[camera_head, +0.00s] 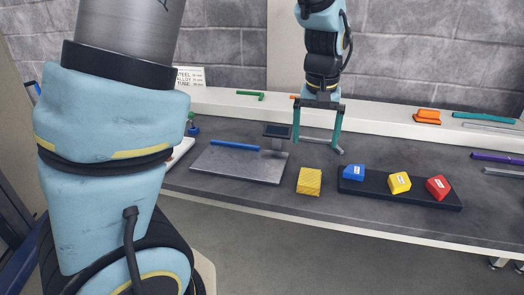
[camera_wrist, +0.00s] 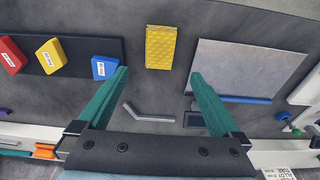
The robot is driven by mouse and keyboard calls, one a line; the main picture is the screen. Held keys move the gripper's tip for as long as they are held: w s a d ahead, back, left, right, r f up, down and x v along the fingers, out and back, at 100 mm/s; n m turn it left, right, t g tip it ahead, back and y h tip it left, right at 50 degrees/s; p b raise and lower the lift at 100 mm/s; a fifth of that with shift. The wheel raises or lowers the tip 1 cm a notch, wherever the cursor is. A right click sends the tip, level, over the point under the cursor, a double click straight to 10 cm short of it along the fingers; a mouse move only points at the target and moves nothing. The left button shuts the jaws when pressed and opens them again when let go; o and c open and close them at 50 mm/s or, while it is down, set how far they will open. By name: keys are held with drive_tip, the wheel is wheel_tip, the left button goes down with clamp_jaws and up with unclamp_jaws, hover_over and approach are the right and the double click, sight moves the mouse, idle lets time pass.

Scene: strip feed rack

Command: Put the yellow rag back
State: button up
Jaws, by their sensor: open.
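The yellow rag (camera_head: 309,181) is a folded, block-like cloth with a textured surface. It lies on the grey bench top (camera_head: 235,205), between a flat metal plate (camera_head: 235,163) and a black tray (camera_head: 430,196). In the wrist view the rag (camera_wrist: 160,47) shows ahead of the fingertips, roughly centred between them. My gripper (camera_head: 317,145) is open and empty, with its two teal fingers pointing down above the bench, behind the rag in the head view. The fingers also show in the wrist view (camera_wrist: 159,74), apart from the rag.
The black tray holds a blue block (camera_head: 353,172), a yellow block (camera_head: 400,182) and a red block (camera_head: 438,187). A blue bar (camera_head: 238,144) lies on the plate. A bent grey piece (camera_wrist: 147,113) lies below my fingers. A white ledge (camera_head: 380,118) carries small tools behind.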

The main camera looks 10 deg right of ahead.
drive_tip(key=s+a+f+n, duration=0.1)
drive_tip(key=a+f+n, duration=0.1)
drive_tip(key=a, duration=1.2)
drive_tip(key=s+a+f+n, duration=0.1)
drive_tip(key=a, duration=1.4)
drive_tip(key=shift+s+a+f+n, duration=0.15)
drive_tip(key=shift+a+f+n, duration=0.05)
drive_tip(key=shift+f+n, duration=0.2)
